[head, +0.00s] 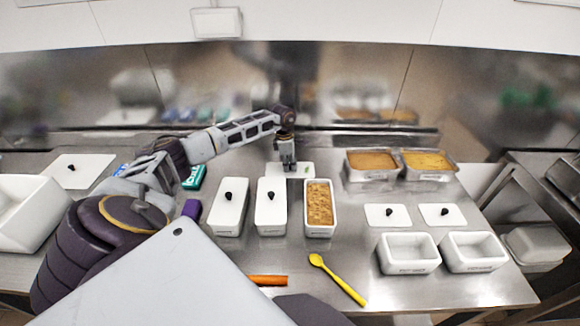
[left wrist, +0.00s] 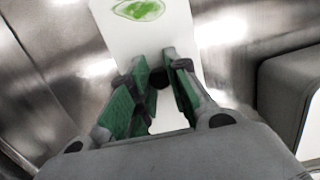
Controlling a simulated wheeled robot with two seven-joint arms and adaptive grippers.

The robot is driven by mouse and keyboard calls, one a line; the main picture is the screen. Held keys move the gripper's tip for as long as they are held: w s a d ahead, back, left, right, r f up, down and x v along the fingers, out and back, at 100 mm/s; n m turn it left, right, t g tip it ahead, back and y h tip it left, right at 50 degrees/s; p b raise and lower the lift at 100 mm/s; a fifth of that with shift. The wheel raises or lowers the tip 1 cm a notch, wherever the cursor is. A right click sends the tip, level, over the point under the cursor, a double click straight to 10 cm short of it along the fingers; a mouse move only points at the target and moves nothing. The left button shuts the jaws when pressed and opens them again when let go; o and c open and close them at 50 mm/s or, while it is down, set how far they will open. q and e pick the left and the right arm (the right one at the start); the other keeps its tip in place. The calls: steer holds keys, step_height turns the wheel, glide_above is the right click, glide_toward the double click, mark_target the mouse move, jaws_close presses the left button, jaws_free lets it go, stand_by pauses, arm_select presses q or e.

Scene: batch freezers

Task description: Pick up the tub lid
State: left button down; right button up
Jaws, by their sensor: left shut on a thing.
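The tub lid (head: 306,171) is a white rectangle with a black knob, at the back middle of the steel counter, behind the tub of brown food. In the left wrist view the lid (left wrist: 130,42) shows a green leaf-like print. Its dark knob (left wrist: 158,80) sits between the green-padded fingers. My left gripper (head: 289,166) points down over the lid and is shut on its knob; it also shows in the left wrist view (left wrist: 160,88). I cannot tell whether the lid touches the counter. My right gripper is not in view.
An open tub of brown food (head: 320,205) stands in front of the lid, beside two lidded white tubs (head: 228,210). Two filled pans (head: 372,178) stand to the right, two empty tubs (head: 408,255) front right. A yellow spoon (head: 340,280) lies in front.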

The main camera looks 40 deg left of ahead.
arm_select(q)
step_height(320, 180, up, 9)
steer(key=shift+f+b, duration=0.15)
steer(key=shift+b, duration=0.45)
steer(key=s+d+r+m+p, duration=0.1)
steer(key=s+d+m+p, duration=0.1)
steer(key=d+m, duration=0.4)
steer(key=s+d+r+m+g+p, duration=0.1)
steer(key=s+d+r+m+p, duration=0.1)
steer(key=s+d+m, duration=0.2)
steer(key=s+d+r+m+p, duration=0.2)
steer(key=s+d+m+p, duration=0.1)
steer(key=d+m, duration=0.5)
steer(key=s+d, duration=0.1)
steer(key=d, duration=0.2)
steer(key=shift+d+g, duration=0.2)
steer(key=shift+g, duration=0.2)
stand_by(0.5)
